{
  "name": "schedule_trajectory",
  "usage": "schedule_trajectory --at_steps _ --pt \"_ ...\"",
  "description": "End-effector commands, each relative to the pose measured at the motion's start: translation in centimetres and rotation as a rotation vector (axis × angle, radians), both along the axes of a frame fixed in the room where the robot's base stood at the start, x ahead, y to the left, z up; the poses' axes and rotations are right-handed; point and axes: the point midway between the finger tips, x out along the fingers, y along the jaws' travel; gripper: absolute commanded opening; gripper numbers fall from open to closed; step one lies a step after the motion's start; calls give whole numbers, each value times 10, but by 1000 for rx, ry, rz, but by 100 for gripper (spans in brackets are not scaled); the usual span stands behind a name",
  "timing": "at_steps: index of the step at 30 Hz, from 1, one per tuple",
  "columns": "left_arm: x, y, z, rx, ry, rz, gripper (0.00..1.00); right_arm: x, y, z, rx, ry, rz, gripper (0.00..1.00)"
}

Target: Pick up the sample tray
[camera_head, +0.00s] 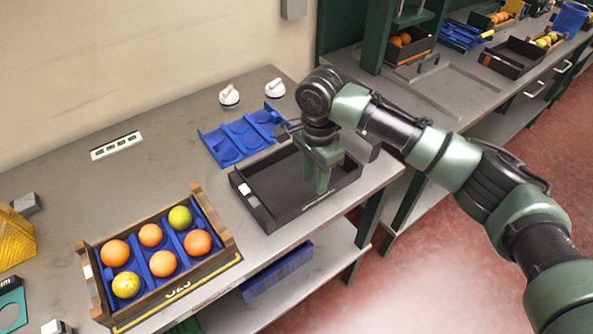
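A black open tray (270,183) lies on the grey worktop and looks empty, with a small white label on its left side. My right gripper (317,184) points down over the right part of this tray. Its green fingers hide part of the tray's inside and far wall. I cannot tell whether the fingers are apart or touch the tray. A wooden-ended crate (229,241) with a blue insert holds several orange and yellow-green fruits at the lower left. The frame does not show which of the two is the sample tray. My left gripper is not in view.
A blue divided insert (240,137) lies behind the black tray. Two white knobs (229,96) stand near the wall. A blue piece (277,272) lies on the lower shelf. Another bench at upper right carries more trays (513,57). Worktop between crate and black tray is clear.

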Motion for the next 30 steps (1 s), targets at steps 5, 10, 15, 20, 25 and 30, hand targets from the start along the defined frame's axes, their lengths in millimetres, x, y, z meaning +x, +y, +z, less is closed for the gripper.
schedule_trajectory --at_steps 5,10,15,20,25,30 --pt "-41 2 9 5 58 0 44 -1 -8 -20 -3 1 -2 32" --pt "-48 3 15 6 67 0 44 -2 -10 -45 -2 0 0 32" --pt "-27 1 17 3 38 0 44 -2 -10 -56 -1 -2 2 32" --pt "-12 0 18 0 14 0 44 -2 -10 -56 -1 -2 2 32" --pt "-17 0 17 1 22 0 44 -2 -10 -56 -1 -2 2 0" --pt "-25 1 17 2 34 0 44 -2 -10 -56 -1 -2 1 0"
